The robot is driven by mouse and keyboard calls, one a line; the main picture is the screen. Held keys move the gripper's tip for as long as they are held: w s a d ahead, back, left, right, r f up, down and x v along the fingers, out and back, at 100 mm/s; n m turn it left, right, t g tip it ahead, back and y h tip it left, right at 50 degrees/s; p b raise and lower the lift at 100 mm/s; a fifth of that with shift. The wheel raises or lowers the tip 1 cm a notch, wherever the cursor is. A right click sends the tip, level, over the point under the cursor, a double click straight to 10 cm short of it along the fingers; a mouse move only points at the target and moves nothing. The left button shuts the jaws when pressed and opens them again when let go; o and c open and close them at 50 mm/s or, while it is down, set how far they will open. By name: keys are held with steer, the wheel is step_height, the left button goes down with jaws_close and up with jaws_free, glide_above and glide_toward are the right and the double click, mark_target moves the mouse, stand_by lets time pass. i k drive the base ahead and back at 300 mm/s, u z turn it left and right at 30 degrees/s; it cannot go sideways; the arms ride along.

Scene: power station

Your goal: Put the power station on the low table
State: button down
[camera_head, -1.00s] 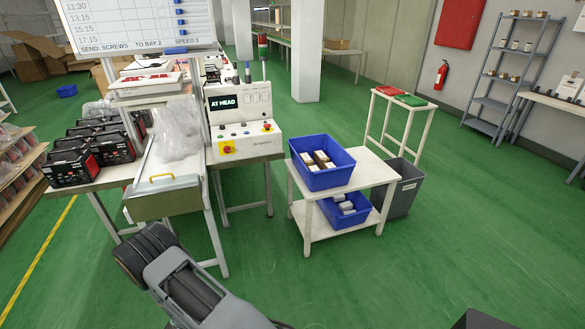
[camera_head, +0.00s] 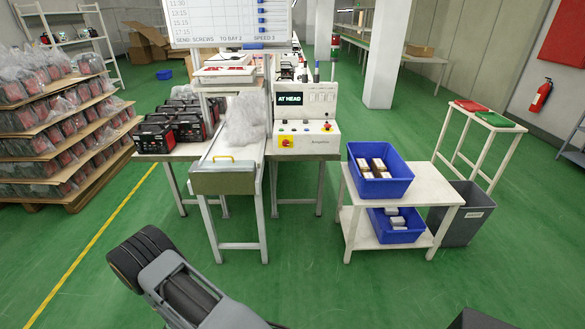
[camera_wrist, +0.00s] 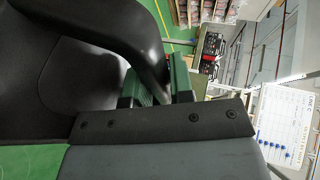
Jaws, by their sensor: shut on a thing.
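My gripper (camera_wrist: 157,86) shows in the wrist view as dark green fingers shut around the handle of a large black object, which appears to be the power station (camera_wrist: 105,30). Its body fills the upper left of that view. In the head view my arm is at the bottom left, and neither my gripper nor the held object can be made out there. A low white table (camera_head: 440,192) with a lower shelf stands right of centre in the head view, away from my arm. Several black-and-red units (camera_head: 155,138) stand on the bench at left.
A blue bin (camera_head: 398,187) with boxes is on the low table, another (camera_head: 410,235) on its shelf. A grey waste bin (camera_head: 468,220) stands at its right. A stacked pallet (camera_head: 60,195) is at far left. Green floor (camera_head: 310,290) in front is clear.

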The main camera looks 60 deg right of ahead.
mark_target(422, 180)
steer(key=u, duration=1.75)
steer(key=k, duration=3)
steer(key=z, duration=2.5)
